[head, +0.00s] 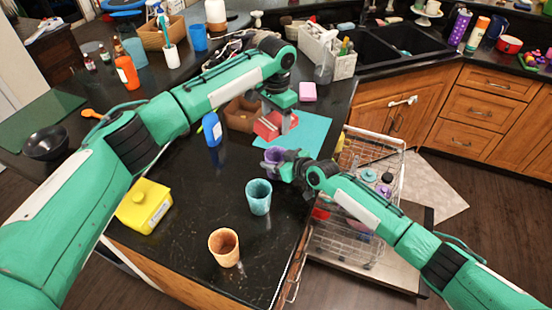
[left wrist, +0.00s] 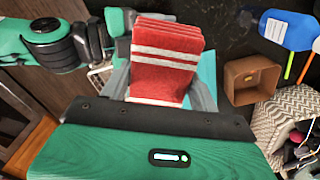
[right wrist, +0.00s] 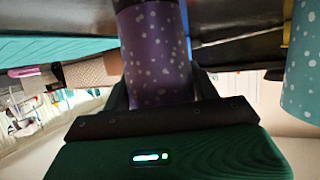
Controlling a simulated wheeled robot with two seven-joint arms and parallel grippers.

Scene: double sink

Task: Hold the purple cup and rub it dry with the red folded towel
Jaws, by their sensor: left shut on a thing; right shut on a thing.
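The purple cup (head: 273,157) with pale speckles is in my right gripper (head: 286,168), near the counter's right edge in the head view. The same cup (right wrist: 155,55) fills the middle of the right wrist view between the fingers. The red folded towel (head: 268,127) with white stripes is in my left gripper (head: 279,112), above and just beyond the cup. In the left wrist view the towel (left wrist: 166,58) sits between both fingers. In the head view the towel is apart from the cup by a small gap. The cup's far side is hidden.
A teal speckled cup (head: 258,197) and an orange cup (head: 224,247) stand in front on the counter. A teal mat (head: 303,133) lies beyond. A blue bottle (head: 212,130) and yellow container (head: 144,206) stand left. An open dishwasher rack (head: 372,170) is at right.

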